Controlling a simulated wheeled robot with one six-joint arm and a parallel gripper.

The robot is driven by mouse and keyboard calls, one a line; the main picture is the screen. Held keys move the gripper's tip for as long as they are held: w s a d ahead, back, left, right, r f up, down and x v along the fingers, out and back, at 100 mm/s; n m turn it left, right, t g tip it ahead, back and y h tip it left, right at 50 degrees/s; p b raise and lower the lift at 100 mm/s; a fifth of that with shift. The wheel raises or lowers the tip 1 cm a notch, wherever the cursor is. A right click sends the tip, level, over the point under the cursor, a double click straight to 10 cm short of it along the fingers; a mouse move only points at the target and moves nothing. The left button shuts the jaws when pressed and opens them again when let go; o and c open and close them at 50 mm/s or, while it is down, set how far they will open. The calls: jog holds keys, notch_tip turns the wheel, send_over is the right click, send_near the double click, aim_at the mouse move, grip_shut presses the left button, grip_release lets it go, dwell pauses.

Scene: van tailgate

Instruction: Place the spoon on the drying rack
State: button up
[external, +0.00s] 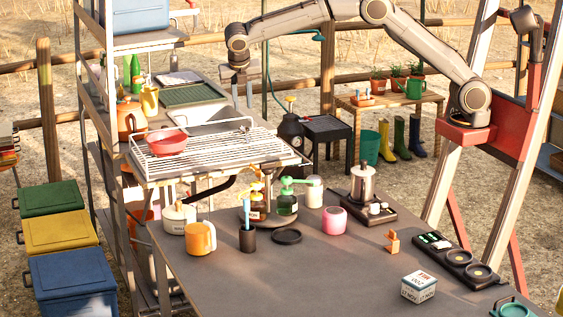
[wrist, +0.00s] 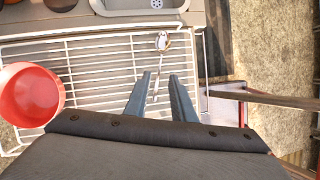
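The spoon (wrist: 161,42) is metallic and lies on the white wire drying rack (wrist: 95,55) in the wrist view, its bowl toward the top of the picture. Its handle runs down between the fingers of my gripper (wrist: 160,76). My gripper is open, with a gap on both sides of the handle. In the external view my gripper (external: 243,104) points down above the far right part of the drying rack (external: 225,155). A small light shape near there may be the spoon, too small to be sure.
A red bowl (external: 166,142) sits on the left part of the rack; it also shows in the wrist view (wrist: 30,95). Below and in front, the table (external: 330,265) holds an orange mug (external: 200,238), bottles and a pink jar (external: 334,220). A shelf post stands left.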

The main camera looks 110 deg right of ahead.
jog(key=s+a+m, duration=0.1)
jog(key=a, duration=0.3)
jog(key=s+a+f+m, duration=0.1)
jog(key=a, duration=0.3)
jog(key=s+a+m+t+y, duration=0.1)
jog(key=a, duration=0.3)
jog(key=shift+f, duration=0.35)
jog(key=s+a+f+m+y, duration=0.1)
jog(key=s+a+f+m, duration=0.2)
jog(key=s+a, duration=0.5)
jog(key=s+a+f+m+t+y, duration=0.1)
jog(key=s+a+f+m, duration=0.2)
jog(key=s+a, duration=0.6)
jog(key=s+a+f+m+y, duration=0.1)
jog(key=s+a+f+m, duration=0.2)
jog(key=s+a+m, duration=0.3)
jog(key=s+a, duration=0.2)
jog(key=s, duration=0.3)
jog(key=shift+s+a+t, duration=0.2)
jog(key=shift+s+t, duration=0.05)
jog(key=shift+t, duration=0.05)
